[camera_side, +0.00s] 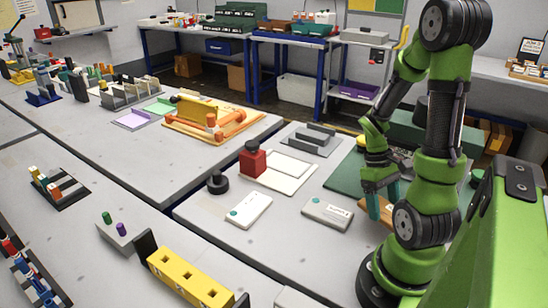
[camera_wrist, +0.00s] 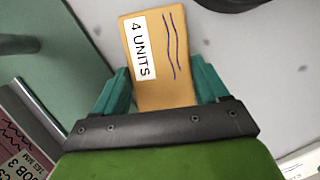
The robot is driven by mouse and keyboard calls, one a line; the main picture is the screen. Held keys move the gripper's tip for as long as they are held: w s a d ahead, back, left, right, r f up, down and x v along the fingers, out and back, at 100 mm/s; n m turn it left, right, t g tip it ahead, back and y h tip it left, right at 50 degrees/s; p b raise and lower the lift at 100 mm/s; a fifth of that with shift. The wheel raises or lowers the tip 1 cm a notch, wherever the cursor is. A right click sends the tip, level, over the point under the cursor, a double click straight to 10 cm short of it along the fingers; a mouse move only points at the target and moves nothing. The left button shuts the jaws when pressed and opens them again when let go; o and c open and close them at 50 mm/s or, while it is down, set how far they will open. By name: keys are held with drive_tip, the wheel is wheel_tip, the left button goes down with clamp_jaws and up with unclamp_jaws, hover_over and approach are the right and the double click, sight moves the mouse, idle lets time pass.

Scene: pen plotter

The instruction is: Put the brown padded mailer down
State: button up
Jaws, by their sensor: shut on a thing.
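The brown padded mailer (camera_wrist: 183,75) has a white label reading "4 UNITS" and two wavy dark lines. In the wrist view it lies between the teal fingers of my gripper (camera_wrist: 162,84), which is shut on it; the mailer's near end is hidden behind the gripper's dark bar. In the side view my gripper (camera_side: 381,203) points down beside the green mat (camera_side: 346,178). A piece of the brown mailer (camera_side: 387,214) shows at its fingers, partly hidden by my arm. I cannot tell whether the mailer touches the table.
Two white labelled packets (camera_side: 249,210) (camera_side: 327,213) lie on the grey table left of my gripper. A red block-like container (camera_side: 253,161) and a black ring (camera_side: 217,183) stand farther left. A white board (camera_side: 296,179) and a grey tray (camera_side: 308,139) lie behind.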

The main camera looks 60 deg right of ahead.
sight(377, 227)
drive_tip(key=shift+f, duration=2.5)
drive_tip(key=o, duration=1)
drive_tip(key=shift+f, duration=0.1)
drive_tip(key=shift+o, duration=0.2)
drive_tip(key=v, duration=1.2)
drive_tip(key=shift+w, duration=0.15)
drive_tip(key=w+a+r+t, duration=0.4)
drive_tip(key=w+a+r, duration=0.1)
drive_tip(key=a, duration=0.3)
drive_tip(key=w+a+r+t+h, duration=0.1)
drive_tip(key=w+a+r+t, duration=0.3)
drive_tip(key=a, duration=0.4)
drive_tip(key=shift+w+a+r+n+t, duration=0.2)
drive_tip(key=shift+w+r+n+t, duration=0.15)
drive_tip(key=shift+w, duration=0.2)
drive_tip(key=a+r, duration=0.1)
drive_tip(key=a+r+t, duration=0.1)
drive_tip(key=a, duration=0.1)
drive_tip(key=a+r+t+y, duration=0.1)
drive_tip(key=a, duration=0.1)
drive_tip(key=shift+s+a+r+t, duration=0.1)
drive_tip(key=shift+a+r+t, duration=0.05)
drive_tip(key=shift+a+t, duration=0.1)
